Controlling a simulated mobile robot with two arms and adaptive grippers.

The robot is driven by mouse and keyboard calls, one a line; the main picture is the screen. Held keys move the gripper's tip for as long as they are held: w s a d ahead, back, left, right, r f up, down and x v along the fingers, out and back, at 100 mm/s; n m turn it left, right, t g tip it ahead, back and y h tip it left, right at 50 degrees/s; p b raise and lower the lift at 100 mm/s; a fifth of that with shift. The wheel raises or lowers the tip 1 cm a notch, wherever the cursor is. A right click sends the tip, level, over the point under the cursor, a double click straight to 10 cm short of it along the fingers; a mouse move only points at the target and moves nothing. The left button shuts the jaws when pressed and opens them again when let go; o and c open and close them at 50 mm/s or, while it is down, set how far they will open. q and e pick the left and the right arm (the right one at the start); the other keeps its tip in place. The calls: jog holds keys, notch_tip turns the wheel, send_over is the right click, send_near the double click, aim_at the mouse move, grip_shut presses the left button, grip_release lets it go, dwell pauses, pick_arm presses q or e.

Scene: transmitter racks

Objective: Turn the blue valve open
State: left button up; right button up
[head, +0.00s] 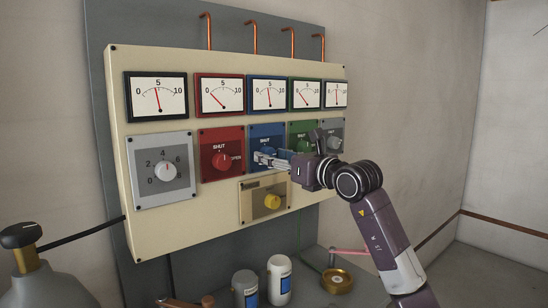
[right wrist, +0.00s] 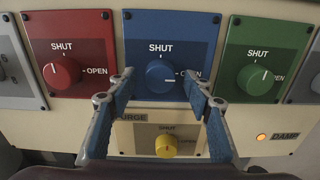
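The blue valve (right wrist: 160,76) is a round knob on a blue plate marked SHUT at the top and OPEN at the right. In the right wrist view its white pointer line points right, towards OPEN. My right gripper (right wrist: 160,84) is open, with one fingertip on each side of the blue knob and gaps between. In the head view the right gripper (head: 262,158) is in front of the blue plate (head: 258,133) and hides most of the knob. The blue gauge (head: 268,95) above has its needle near 5. My left gripper is not in view.
The red knob (right wrist: 64,72) is left, its pointer up at SHUT; the green knob (right wrist: 256,77) is right. The yellow PURGE knob (right wrist: 168,146) lies below, between my fingers. A grey dial (head: 166,170) is far left. Bottles (head: 279,282) stand below the panel.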

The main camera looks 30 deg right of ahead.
jog(key=s, duration=1.2)
jog(key=shift+d, duration=0.45)
jog(key=shift+f, duration=0.1)
